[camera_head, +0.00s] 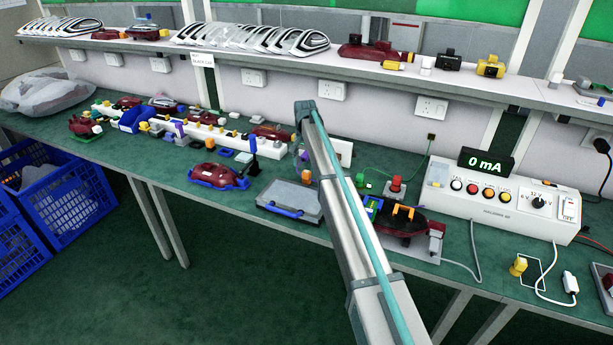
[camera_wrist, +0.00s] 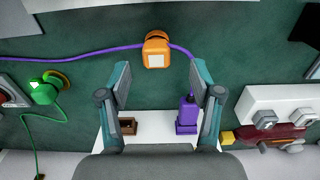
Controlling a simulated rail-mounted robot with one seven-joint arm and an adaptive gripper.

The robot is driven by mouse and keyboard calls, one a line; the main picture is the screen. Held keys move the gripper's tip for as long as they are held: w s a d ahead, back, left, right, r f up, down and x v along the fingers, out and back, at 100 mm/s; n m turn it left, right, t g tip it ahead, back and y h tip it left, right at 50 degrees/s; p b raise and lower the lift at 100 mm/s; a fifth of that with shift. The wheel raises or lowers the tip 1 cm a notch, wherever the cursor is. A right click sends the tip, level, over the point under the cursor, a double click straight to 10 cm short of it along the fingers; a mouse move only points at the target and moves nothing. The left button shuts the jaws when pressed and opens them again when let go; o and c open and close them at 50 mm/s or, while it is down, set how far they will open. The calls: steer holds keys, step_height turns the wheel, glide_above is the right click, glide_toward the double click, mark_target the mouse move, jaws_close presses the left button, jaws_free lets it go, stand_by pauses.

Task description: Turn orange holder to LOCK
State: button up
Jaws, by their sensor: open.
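The orange holder (camera_wrist: 156,52) lies on the green bench top in the wrist view, with a purple cable running out to both sides. It has a pale square face, and an orange-brown round part shows at its far end. No LOCK mark is legible. My gripper (camera_wrist: 158,78) is open, its two fingers apart on the left and right. The holder appears just beyond the fingertips, roughly centred between them, with nothing held. In the head view, a small orange piece (camera_head: 306,176) beside my arm may be the same holder; my arm hides much of that area.
In the wrist view, a green holder (camera_wrist: 46,90) with a green cable lies left, and a purple block (camera_wrist: 187,116) stands near the right finger. A white terminal box (camera_wrist: 275,104) is at right. In the head view, the 0 mA meter box (camera_head: 490,200) stands right of my arm.

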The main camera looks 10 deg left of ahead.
mark_target(306, 171)
steer(key=f, duration=0.3)
steer(key=f+p, duration=0.1)
steer(key=shift+d+f, duration=0.25)
steer(key=shift+f, duration=0.15)
steer(key=c, duration=1.1)
steer(key=shift+w+r, duration=0.1)
steer(key=shift+r, duration=0.05)
